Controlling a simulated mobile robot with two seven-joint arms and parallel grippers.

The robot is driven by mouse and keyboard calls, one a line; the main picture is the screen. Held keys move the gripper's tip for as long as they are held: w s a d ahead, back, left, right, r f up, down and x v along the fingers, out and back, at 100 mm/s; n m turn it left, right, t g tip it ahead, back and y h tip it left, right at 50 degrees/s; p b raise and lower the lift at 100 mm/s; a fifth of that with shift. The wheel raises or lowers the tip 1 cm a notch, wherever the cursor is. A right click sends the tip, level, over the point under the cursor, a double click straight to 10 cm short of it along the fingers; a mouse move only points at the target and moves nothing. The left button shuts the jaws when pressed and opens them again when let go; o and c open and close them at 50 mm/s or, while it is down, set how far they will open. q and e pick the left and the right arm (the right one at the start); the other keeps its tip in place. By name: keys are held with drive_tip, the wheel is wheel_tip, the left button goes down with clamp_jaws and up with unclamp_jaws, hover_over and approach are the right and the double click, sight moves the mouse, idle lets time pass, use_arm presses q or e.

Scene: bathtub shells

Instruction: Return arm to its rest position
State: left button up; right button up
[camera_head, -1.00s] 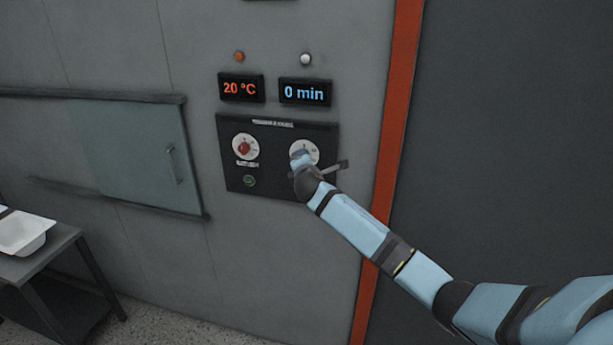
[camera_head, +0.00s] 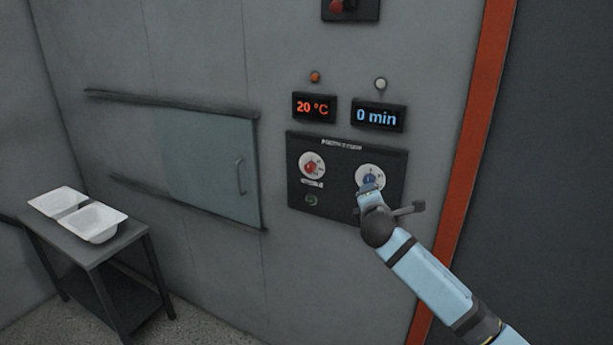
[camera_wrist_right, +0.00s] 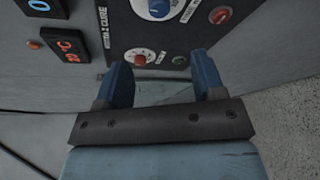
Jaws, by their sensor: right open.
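My right arm (camera_head: 430,280) comes in from the lower right in the head view. Its gripper (camera_head: 369,192) is in front of the control panel, at the lower edge of the blue-knobbed dial (camera_head: 376,172). In the right wrist view the gripper (camera_wrist_right: 163,72) is open, with two blue fingers apart and nothing between them. The panel (camera_wrist_right: 122,28) lies beyond the fingertips, with the blue dial (camera_wrist_right: 158,9) at the top edge. Whether a finger touches the panel cannot be told. My left gripper is not in view.
The red-knobbed dial (camera_head: 312,166) and a green button (camera_head: 311,200) are on the panel. Displays above read 20 °C (camera_head: 313,107) and 0 min (camera_head: 380,117). A sliding glass door (camera_head: 215,165) is to the left. Two white shells (camera_head: 97,222) sit on a dark table (camera_head: 105,250).

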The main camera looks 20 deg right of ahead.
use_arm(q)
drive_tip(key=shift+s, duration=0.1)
use_arm(e)
drive_tip(key=s+a+f+m+g+y, duration=0.1)
drive_tip(key=s+a+f+y, duration=0.1)
drive_tip(key=s+a+f, duration=0.35)
drive_tip(key=s+a+f+m+y, duration=0.2)
drive_tip(key=s+a+f, duration=0.1)
drive_tip(key=f, duration=0.6)
drive_tip(key=s+a+f+m+g+y, duration=0.1)
drive_tip(key=s+a+f+y, duration=0.25)
drive_tip(key=f, duration=0.35)
drive_tip(key=s+a+f+m+y, duration=0.1)
drive_tip(key=s+a+f+m, duration=0.2)
drive_tip(key=s, duration=0.5)
drive_tip(key=s+a+f+m+y, duration=0.1)
drive_tip(key=s+a+f+m, duration=0.3)
drive_tip(key=s, duration=0.4)
drive_tip(key=s+a+f+m+g+y, duration=0.1)
drive_tip(key=s+a+f+m, duration=0.2)
drive_tip(key=s, duration=0.5)
drive_tip(key=shift+s+a+f, duration=0.3)
drive_tip(key=shift+a+f, duration=0.35)
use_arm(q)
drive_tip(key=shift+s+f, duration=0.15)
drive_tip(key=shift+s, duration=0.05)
use_arm(e)
drive_tip(key=shift+c, duration=0.3)
